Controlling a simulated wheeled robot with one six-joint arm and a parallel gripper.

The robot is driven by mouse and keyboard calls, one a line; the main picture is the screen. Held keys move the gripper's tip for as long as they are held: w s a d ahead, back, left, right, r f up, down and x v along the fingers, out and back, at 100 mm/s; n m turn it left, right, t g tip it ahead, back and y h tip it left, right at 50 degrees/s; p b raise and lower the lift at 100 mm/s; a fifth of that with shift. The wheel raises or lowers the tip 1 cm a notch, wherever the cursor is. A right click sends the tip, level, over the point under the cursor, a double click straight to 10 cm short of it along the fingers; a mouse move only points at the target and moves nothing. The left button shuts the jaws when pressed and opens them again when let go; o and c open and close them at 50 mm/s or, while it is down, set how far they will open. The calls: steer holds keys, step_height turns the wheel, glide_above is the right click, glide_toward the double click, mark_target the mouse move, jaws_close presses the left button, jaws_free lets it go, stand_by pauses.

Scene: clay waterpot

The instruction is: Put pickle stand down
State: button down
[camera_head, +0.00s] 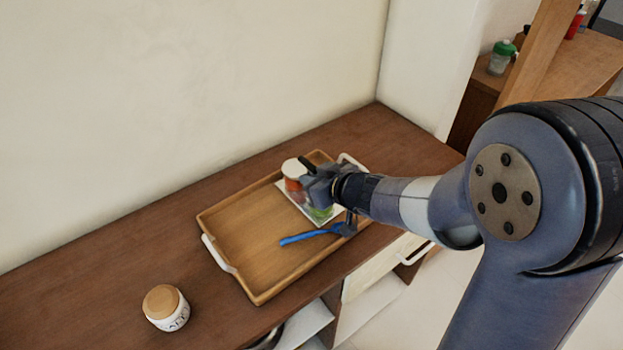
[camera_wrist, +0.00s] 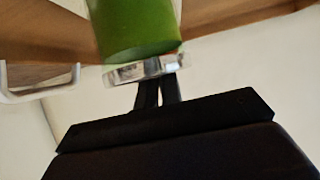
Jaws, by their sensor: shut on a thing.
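The pickle stand (camera_head: 293,183) shows in the head view as a white-topped jar with a red-orange band, with a green part (camera_head: 321,213) lower to the right. My gripper (camera_head: 318,182) hides part of it. In the wrist view a green jar (camera_wrist: 138,28) sits in a shiny metal-like holder (camera_wrist: 148,69). My gripper's two black fingers (camera_wrist: 158,88) are close together at that holder, shut on the stand. The stand is over the right end of a wooden tray (camera_head: 250,235). I cannot tell whether it touches the tray.
A blue spoon-like utensil (camera_head: 310,236) lies on the tray near my gripper. A white jar with a wooden lid (camera_head: 165,307) stands on the brown counter (camera_head: 100,270), left of the tray. The tray's left part is clear. A wall runs behind the counter.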

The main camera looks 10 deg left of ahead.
steer(key=shift+f, duration=0.1)
steer(key=c, duration=1.6)
jaws_free()
steer(key=shift+s+d+r, duration=0.1)
steer(key=shift+d+r, duration=0.1)
steer(key=shift+r, duration=0.15)
steer(key=shift+p+v, duration=2)
steer(key=shift+v, duration=3.7)
steer(key=shift+s+f, duration=0.1)
